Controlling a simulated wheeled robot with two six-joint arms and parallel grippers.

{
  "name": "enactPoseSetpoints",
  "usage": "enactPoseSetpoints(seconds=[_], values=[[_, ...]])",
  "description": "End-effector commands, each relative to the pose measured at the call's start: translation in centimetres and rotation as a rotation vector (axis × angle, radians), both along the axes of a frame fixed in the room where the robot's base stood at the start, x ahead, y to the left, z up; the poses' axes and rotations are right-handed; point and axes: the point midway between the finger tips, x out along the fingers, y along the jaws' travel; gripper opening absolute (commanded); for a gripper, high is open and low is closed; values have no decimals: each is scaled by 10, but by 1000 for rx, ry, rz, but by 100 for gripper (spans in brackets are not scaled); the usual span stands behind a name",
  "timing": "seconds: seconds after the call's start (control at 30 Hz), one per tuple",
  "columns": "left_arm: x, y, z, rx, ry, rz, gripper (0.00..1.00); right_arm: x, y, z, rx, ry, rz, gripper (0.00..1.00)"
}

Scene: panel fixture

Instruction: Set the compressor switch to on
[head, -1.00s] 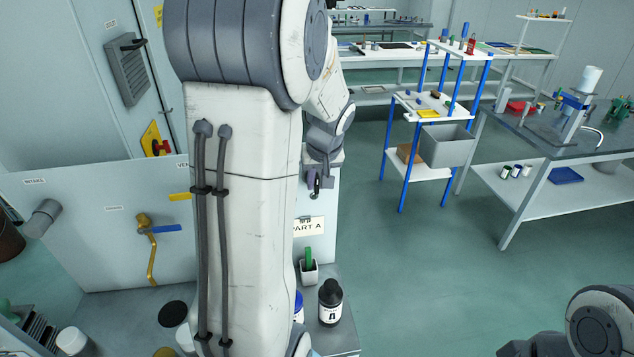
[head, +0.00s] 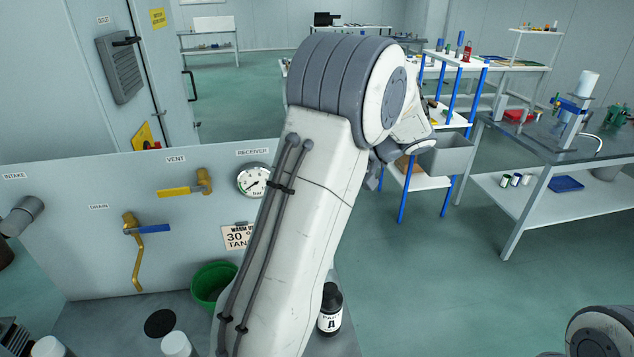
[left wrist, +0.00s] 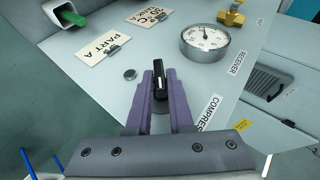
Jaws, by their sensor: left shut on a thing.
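The compressor switch is a black lever (left wrist: 161,88) on the pale panel, seen in the left wrist view beside the partly hidden compressor label (left wrist: 209,113). My left gripper (left wrist: 161,76) has its purple fingers on either side of the lever and is shut on it. Which position the switch is in I cannot tell. In the head view my left arm covers the switch, and the left gripper's jaws cannot be made out. Only part of my right arm shows at the lower right; its gripper is out of view.
The panel also carries the receiver gauge (head: 254,180), the yellow vent valve (head: 188,186) and the blue-handled drain valve (head: 147,229). A green bucket (head: 210,280) and a black bottle (head: 330,312) stand below. The floor at right is clear before the workbench (head: 522,197).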

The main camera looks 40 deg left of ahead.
Motion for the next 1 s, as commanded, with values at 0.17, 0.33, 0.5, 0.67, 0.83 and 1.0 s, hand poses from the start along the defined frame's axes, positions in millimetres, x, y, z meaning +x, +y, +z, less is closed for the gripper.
enactPoseSetpoints(seconds=[0.17, 0.33, 0.5, 0.67, 0.83, 1.0], values=[[2, -2, -5, 110, 132, -3, 0, 0, 0, -8, 0, 0, 0, 0], [2, -2, -6, 213, 250, -3, 0, 0, 0, -13, 0, 0, 0, 0], [2, -2, -8, 304, 359, -2, 0, 0, 0, -18, 0, 0, 0, 0], [2, -2, -8, 371, 437, 0, 0, 0, 0, -22, 0, 0, 0, 0], [2, -2, -9, 421, 497, -1, 0, 0, 0, -24, 0, 0, 0, 0], [2, -2, -9, 450, 531, 0, 0, 0, 0, -25, 0, 0, 0, 0]])
